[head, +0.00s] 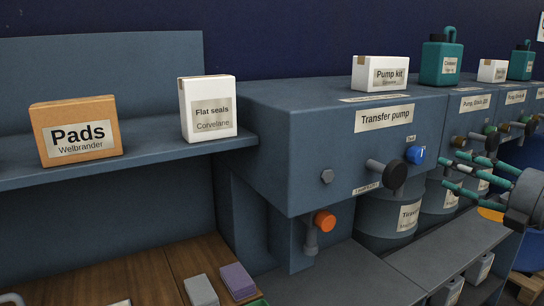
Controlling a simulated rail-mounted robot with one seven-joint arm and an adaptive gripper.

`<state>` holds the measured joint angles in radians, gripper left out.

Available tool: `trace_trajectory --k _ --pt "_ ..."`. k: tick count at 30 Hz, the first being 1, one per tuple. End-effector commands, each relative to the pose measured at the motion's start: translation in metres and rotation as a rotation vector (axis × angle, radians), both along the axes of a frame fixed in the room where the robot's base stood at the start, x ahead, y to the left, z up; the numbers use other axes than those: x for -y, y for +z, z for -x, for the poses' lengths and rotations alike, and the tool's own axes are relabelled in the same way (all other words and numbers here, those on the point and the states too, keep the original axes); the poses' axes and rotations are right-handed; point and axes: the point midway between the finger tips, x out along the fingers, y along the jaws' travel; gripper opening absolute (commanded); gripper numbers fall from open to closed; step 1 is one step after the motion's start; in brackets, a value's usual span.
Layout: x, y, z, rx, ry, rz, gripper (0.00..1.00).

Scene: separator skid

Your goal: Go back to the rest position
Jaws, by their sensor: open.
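My gripper (452,170) is at the right edge of the head view, with teal-tipped fingers pointing left. The fingers are spread apart and I see nothing between them. It is in front of the cabinet row, to the right of the black-knobbed handle (393,177) on the transfer pump box (340,150). The picture does not show it touching anything. Part of the wrist is cut off by the frame edge.
A Pads box (75,130) and a Flat seals box (208,108) stand on the left shelf. A Pump kit box (380,73) and teal canisters (441,60) stand on top. An orange knob (324,221) and a blue knob (415,155) stick out. Drums (388,212) stand below.

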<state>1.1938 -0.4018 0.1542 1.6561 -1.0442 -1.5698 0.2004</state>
Motion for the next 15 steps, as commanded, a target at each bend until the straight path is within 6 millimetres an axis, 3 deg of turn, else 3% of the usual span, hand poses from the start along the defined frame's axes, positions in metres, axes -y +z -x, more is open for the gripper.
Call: trace_trajectory --k 12,15 --pt "-0.047 0.0 -0.081 -0.001 0.002 -0.001 0.52" --pt "-0.044 0.009 -0.08 -0.092 -0.003 -0.158 0.52"
